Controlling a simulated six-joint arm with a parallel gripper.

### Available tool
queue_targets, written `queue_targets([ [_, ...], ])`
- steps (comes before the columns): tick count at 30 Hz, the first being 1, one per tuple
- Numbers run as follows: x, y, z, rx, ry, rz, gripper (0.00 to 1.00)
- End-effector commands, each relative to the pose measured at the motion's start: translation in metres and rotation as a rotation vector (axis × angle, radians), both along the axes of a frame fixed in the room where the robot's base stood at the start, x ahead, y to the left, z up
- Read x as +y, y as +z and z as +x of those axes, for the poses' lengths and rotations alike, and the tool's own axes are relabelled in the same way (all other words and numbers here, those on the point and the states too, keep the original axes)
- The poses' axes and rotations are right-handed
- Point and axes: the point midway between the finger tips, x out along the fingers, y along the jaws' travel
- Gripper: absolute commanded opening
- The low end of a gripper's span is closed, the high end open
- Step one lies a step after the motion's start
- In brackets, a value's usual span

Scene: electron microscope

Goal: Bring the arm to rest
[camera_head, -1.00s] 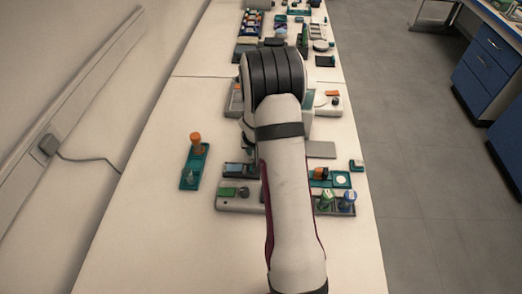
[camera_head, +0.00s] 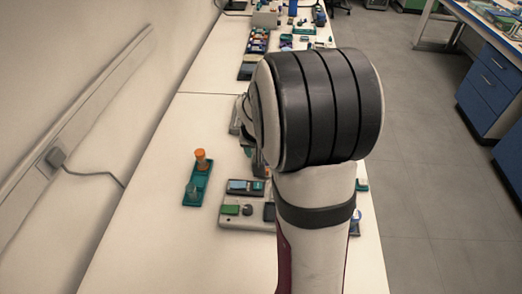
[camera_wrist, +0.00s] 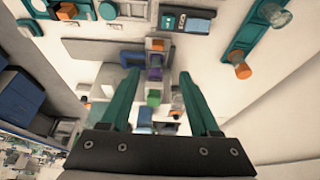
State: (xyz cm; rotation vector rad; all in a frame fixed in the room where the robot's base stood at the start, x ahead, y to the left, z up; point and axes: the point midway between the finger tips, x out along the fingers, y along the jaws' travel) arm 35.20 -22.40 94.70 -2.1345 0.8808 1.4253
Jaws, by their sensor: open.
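My gripper (camera_wrist: 160,105) shows in the wrist view with its two teal fingers spread apart. No object touches the fingers, and bench items show beyond the gap between them. In the head view my arm is raised over the right part of the bench, its large elbow joint toward the camera. The arm hides the gripper there, along with much of the bench middle.
The long white bench (camera_head: 140,235) carries a teal rack (camera_head: 197,185) with an orange-capped vial (camera_head: 201,160), and a grey device with a green pad (camera_head: 230,210). More small items stand at the far end. A wall with a cable trunking (camera_head: 75,130) runs along the left.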

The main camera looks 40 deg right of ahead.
Motion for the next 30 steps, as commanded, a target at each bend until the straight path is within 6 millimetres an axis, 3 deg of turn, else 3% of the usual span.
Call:
queue_targets([
  [4, 0.003, 0.010, -0.003, 0.000, 0.001, 0.000, 0.62],
  [17, 0.007, 0.012, -0.004, 0.003, 0.004, 0.004, 0.62],
  [20, 0.049, 0.028, -0.022, 0.036, 0.039, 0.043, 0.62],
  [24, 0.153, 0.054, -0.093, 0.142, 0.143, 0.175, 0.62],
  [27, 0.209, 0.060, -0.152, 0.219, 0.226, 0.273, 0.62],
  [30, 0.243, 0.061, -0.198, 0.280, 0.289, 0.348, 0.62],
])
